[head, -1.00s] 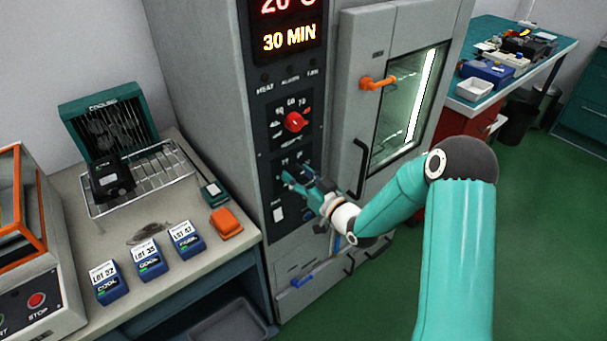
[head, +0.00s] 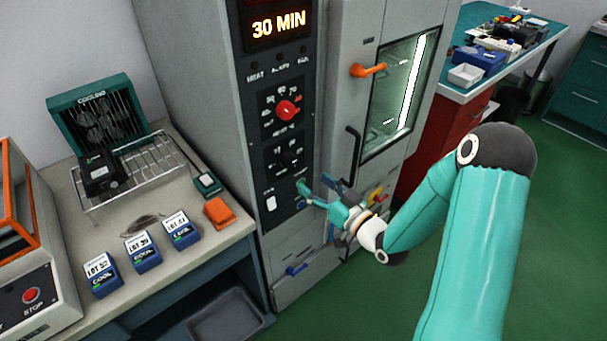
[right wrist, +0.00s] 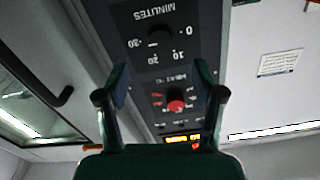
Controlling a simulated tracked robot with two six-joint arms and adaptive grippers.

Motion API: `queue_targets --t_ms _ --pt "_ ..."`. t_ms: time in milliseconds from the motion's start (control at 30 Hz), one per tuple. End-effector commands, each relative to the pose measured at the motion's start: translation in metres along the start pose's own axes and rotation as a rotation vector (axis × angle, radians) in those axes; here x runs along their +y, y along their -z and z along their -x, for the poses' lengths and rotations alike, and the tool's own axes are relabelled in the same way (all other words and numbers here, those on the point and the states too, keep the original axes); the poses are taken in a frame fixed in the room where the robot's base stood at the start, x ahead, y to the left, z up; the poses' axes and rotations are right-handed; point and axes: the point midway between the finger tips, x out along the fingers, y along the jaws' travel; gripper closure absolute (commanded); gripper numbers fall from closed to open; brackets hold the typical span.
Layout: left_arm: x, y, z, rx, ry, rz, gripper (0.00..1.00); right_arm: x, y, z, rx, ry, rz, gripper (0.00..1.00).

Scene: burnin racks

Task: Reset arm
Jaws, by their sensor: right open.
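My right gripper (head: 316,188) is open and empty in the head view, in front of the lower right part of the oven's control panel (head: 262,177). It is below and right of the black minutes dial (head: 287,157), apart from it. In the right wrist view my gripper (right wrist: 162,80) shows two spread fingers with nothing between them. Beyond them are the black minutes dial (right wrist: 160,36) and the red heat knob (right wrist: 176,103), upside down. The red knob (head: 288,110) also shows in the head view. The display (head: 279,24) reads 30 MIN. My left gripper is not in view.
The closed oven door has an orange handle (head: 368,70) and black bar handle (head: 353,153) near my right arm. The left bench holds a wire rack (head: 150,172), several blue lot boxes (head: 143,252) and an orange block (head: 219,213). Green floor at right is open.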

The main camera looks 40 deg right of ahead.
Motion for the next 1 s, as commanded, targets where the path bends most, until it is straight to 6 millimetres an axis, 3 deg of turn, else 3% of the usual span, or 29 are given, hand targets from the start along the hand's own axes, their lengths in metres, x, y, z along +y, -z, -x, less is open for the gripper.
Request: queue_targets --t_ms 200,767,867,1000 --pt "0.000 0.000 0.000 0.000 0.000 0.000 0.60 0.001 0.000 0.020 0.000 -0.002 0.000 0.32" --pt "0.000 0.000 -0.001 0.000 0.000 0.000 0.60 -0.002 0.000 0.021 0.001 0.005 0.000 0.32" --pt "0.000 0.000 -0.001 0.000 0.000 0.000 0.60 -0.016 -0.002 0.014 -0.001 0.039 -0.006 0.32" --pt "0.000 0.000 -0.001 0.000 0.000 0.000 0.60 -0.067 -0.024 -0.003 -0.037 0.153 -0.053 0.32"
